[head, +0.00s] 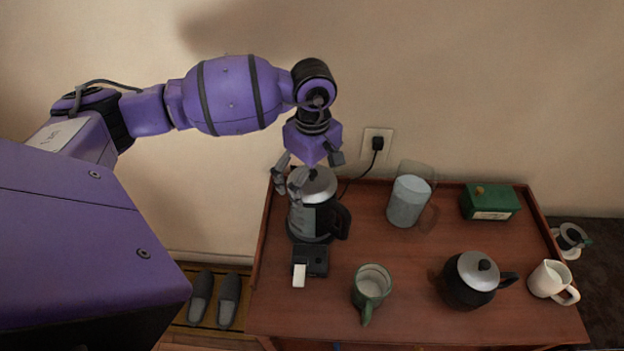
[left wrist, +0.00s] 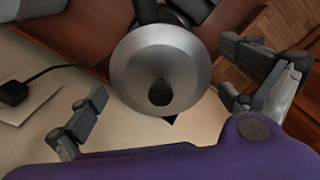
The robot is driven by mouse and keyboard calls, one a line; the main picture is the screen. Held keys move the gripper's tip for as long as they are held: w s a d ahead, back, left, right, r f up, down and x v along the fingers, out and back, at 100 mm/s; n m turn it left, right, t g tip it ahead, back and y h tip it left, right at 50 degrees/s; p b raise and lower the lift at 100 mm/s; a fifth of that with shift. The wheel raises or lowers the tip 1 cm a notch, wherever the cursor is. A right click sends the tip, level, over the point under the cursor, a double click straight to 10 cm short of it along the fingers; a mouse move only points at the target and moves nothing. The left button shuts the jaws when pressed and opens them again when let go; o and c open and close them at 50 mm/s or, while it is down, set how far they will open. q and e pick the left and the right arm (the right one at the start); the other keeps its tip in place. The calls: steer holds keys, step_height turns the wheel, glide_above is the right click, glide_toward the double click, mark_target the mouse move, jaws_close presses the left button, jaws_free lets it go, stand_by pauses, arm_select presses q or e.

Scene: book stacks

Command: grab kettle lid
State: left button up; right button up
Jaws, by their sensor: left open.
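The electric kettle (head: 312,215) stands upright on the back left of the wooden table, with a black handle on its right. Its silver lid (head: 319,186) with a dark knob is on top; in the left wrist view the round lid (left wrist: 135,70) shows between the fingers, its black knob (left wrist: 160,93) facing the camera. My left gripper (head: 308,176) is open over the kettle, with its fingers spread on either side of the lid. In the left wrist view the fingers (left wrist: 165,110) look apart from the lid. My right gripper is not in view.
A teapot (head: 468,282) with a silver lid, a green mug (head: 371,287), a clear water pitcher (head: 408,203), a green box (head: 490,202) and a white jug (head: 549,281) stand on the table (head: 420,322). A wall outlet (head: 378,139) with a plug is behind.

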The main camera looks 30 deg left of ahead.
arm_select(q)
steer(key=c, duration=1.3)
steer(key=shift+o, duration=0.2)
